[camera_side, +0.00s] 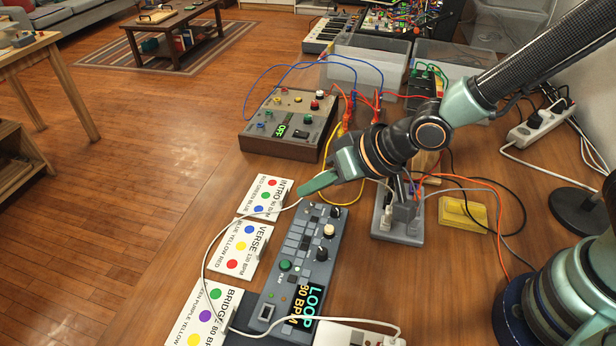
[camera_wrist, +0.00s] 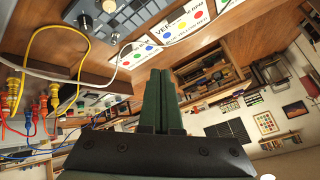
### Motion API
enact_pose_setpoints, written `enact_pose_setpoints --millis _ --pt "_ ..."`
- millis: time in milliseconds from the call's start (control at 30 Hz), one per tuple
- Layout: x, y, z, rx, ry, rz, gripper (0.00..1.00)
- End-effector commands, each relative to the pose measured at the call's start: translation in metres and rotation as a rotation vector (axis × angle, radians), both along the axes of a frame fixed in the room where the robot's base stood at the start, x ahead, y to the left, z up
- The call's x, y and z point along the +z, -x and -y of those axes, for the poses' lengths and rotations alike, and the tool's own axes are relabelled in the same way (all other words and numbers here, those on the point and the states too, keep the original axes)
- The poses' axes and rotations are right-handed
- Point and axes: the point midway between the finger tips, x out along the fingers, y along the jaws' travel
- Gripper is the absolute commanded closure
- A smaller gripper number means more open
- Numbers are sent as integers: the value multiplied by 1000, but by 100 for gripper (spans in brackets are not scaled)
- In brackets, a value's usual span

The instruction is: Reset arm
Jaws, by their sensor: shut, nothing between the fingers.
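My gripper (camera_side: 318,183) reaches in from the right in the side view, its green fingers shut and pointing left. It is above the far end of the grey loop box (camera_side: 300,262), close to the INTRO card (camera_side: 265,198). In the wrist view my gripper's two green fingers (camera_wrist: 158,85) lie side by side with nothing between them. The loop box also shows at the top left of the wrist view (camera_wrist: 105,22).
The VERSE card (camera_side: 240,248) and BRIDGE card (camera_side: 203,315) lie left of the loop box. A white cable (camera_side: 207,250) crosses the cards. A yellow block (camera_side: 462,214) lies right. Clear floor is left.

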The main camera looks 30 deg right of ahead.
Motion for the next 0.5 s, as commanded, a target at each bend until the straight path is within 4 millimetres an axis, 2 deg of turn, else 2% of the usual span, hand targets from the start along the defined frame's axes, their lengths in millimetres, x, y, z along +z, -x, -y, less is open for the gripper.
enact_pose_setpoints --millis 33,100,233,400,500 --pt "17 -9 22 -26 25 12 100" --pt "33 -14 52 -46 74 9 100" --pt "61 -12 107 -81 162 -7 100" --pt "93 9 174 -119 263 -43 100" --pt "106 27 204 -132 311 -72 100"
